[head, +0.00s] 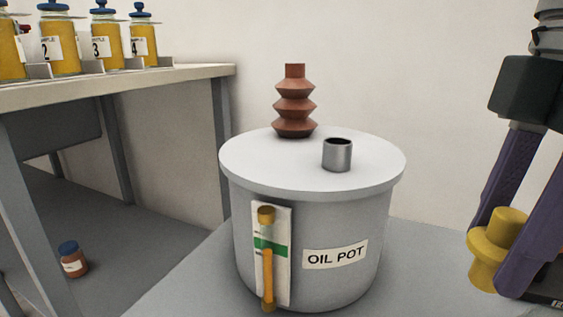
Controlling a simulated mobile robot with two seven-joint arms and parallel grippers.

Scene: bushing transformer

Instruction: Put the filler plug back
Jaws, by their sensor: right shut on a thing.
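The grey oil pot (310,240) stands in the middle, with a sign reading OIL POT on its front. A short metal filler neck (337,156) rises from the right part of its lid, with a dark open top. The yellow filler plug (490,262) has a wide flange between a narrower top and bottom. My right gripper (495,255) is shut on the plug at the right edge, to the right of the pot and lower than the neck. The plug is roughly upright. My left gripper is not in view.
A ribbed brown bushing (295,104) stands on the lid behind the neck. A level gauge (268,255) is on the pot's front. At left, a bench (150,76) holds several sample jars (106,40); a small brown jar (71,260) sits below. Space between plug and pot is clear.

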